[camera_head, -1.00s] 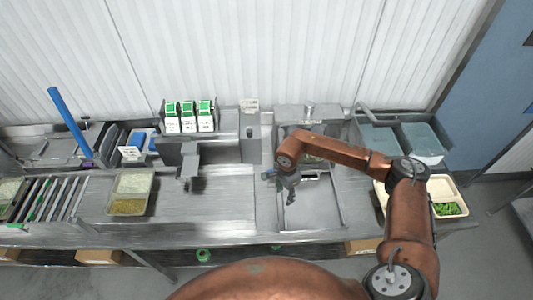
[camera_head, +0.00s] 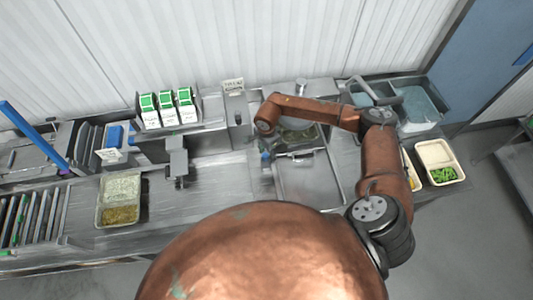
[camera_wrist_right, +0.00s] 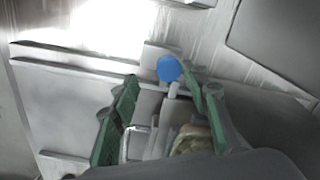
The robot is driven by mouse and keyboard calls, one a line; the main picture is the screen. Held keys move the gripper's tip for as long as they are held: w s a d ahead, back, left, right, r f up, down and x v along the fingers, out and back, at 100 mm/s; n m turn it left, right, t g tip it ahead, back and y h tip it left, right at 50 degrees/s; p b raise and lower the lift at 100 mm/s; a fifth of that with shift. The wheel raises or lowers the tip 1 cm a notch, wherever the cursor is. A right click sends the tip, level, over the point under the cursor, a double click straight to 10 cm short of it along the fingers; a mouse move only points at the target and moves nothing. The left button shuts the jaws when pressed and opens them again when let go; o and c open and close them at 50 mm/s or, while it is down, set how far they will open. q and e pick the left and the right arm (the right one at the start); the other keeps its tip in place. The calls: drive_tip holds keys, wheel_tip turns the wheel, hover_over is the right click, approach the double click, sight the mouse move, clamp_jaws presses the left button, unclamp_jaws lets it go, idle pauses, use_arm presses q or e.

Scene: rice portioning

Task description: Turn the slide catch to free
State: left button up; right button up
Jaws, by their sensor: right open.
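A round blue knob (camera_wrist_right: 169,68), which looks like the slide catch, sits on a short pale stem in the right wrist view. My right gripper (camera_wrist_right: 158,100) is open, with its two green-padded fingers on either side of the view. The knob appears between and just beyond the fingertips; I cannot tell whether they touch it. In the head view a small blue spot (camera_head: 265,156) shows beside the dispenser, below the end of my right arm. The arm mostly hides the gripper there. My left gripper is not in view.
A metal tray area (camera_head: 308,180) lies right of the blue spot. A two-part food tray (camera_head: 119,188) stands left on the bench. Green-and-white cartons (camera_head: 168,110) stand at the back. A cream bin (camera_head: 437,155) with green food is at the right.

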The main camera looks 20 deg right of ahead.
sight(266, 155)
drive_tip(key=w+f, duration=0.1)
drive_tip(key=f, duration=0.1)
drive_tip(key=shift+w+a+f, duration=0.1)
drive_tip(key=shift+w+f, duration=0.25)
drive_tip(key=shift+w, duration=0.05)
drive_tip(key=shift+s, duration=0.4)
drive_tip(key=shift+w+f, duration=0.15)
drive_tip(key=shift+w, duration=0.1)
drive_tip(key=c, duration=0.5)
drive_tip(key=shift+s, duration=0.15)
drive_tip(key=shift+c, duration=2.3)
clamp_jaws()
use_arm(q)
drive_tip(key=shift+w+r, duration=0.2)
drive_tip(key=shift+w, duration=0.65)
